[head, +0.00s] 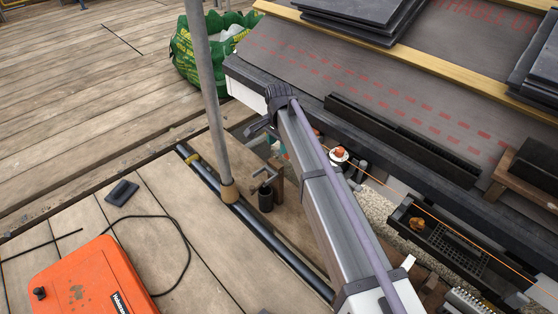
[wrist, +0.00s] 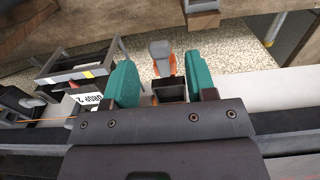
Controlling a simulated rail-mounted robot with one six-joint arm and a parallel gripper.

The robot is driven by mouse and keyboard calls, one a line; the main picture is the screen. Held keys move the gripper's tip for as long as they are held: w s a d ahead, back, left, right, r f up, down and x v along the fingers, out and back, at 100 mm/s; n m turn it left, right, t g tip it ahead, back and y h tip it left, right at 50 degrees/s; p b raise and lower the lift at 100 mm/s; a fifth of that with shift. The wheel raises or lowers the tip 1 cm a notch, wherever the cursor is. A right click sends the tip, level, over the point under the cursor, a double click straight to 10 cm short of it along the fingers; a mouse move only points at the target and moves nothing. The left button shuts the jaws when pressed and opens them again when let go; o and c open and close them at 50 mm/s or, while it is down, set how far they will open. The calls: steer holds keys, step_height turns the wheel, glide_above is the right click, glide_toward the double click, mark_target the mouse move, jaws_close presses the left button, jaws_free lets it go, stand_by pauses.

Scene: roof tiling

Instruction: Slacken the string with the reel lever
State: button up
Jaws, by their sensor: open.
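In the head view a small white reel (head: 339,155) with an orange-red top stands beside my arm, below the eaves. An orange string (head: 440,222) runs from near it toward the lower right. The string also shows at the left of the wrist view (wrist: 38,121). My gripper (wrist: 160,80) has two green fingers, spread apart. Beyond and between them in the wrist view is a grey and orange upright part (wrist: 162,62), above a small dark open box shape. I cannot tell whether this part is the reel lever. In the head view my arm mostly hides the gripper.
A grey pole (head: 208,95) stands left of my arm. A black gutter tray (head: 440,240) lies right of it. Slate stacks (head: 360,15) lie on the roof. An orange case (head: 95,285) sits on the planks; a green bag (head: 190,55) stands behind.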

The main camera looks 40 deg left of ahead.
step_height(320, 180, down, 3)
steer(key=shift+r+b, duration=0.1)
steer(key=shift+b, duration=0.55)
steer(key=shift+r, duration=0.1)
steer(key=c, duration=0.9)
